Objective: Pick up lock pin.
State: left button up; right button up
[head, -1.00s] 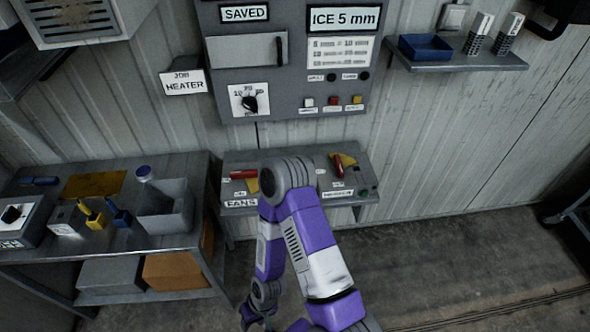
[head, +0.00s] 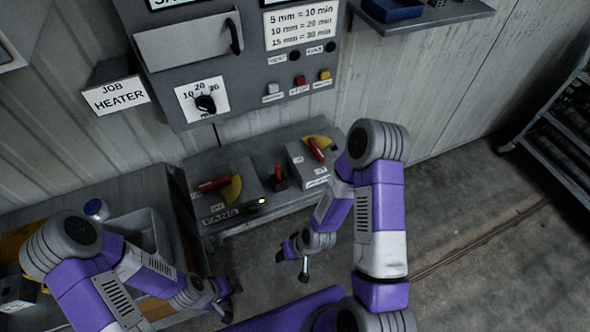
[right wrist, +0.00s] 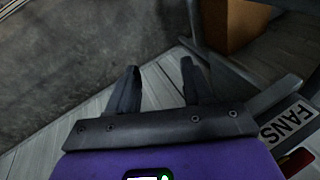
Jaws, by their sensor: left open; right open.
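A small red upright piece in a dark holder (head: 279,177), possibly the lock pin, stands on the low grey shelf (head: 222,228) between two switch boxes. It is too small to tell for sure. My right gripper (head: 294,260) is in front of the shelf's edge, to the lower right of that piece and apart from it. In the right wrist view its two dark fingers (right wrist: 160,66) are spread with nothing between them. My left gripper (head: 226,302) is at the lower left, in front of the bench, open and apart from the shelf.
The FANS box (head: 228,195) with a red handle and a second red-handled box (head: 314,160) flank the piece. A grey control panel (head: 235,60) is above. A bench with a grey bin (head: 140,228) is at left, a rack (head: 560,140) at right. Floor is open between.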

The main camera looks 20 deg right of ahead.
jog(key=w+d+r+t+b, duration=0.1)
jog(key=w+r+t+b, duration=0.1)
jog(key=w, duration=0.2)
jog(key=w+d+r+n+t+b, duration=0.1)
jog(key=w+d+r+t+b, duration=0.1)
jog(key=w, duration=0.2)
jog(key=w+d+r+n+t+b, duration=0.1)
jog(key=w+r+b, duration=0.1)
jog(key=w, duration=0.2)
jog(key=shift+d+t, duration=0.3)
jog(key=shift+t, duration=0.1)
jog(key=n+t+b, duration=0.3)
jog(key=t+b, duration=0.2)
send_near(280, 169)
jog(key=w+f, duration=0.1)
jog(key=w, duration=0.2)
jog(key=x, duration=0.5)
jog(key=a+b+x, duration=0.1)
jog(key=x, duration=0.2)
jog(key=shift+s, duration=0.15)
jog(key=shift+r, duration=0.1)
grip_shut()
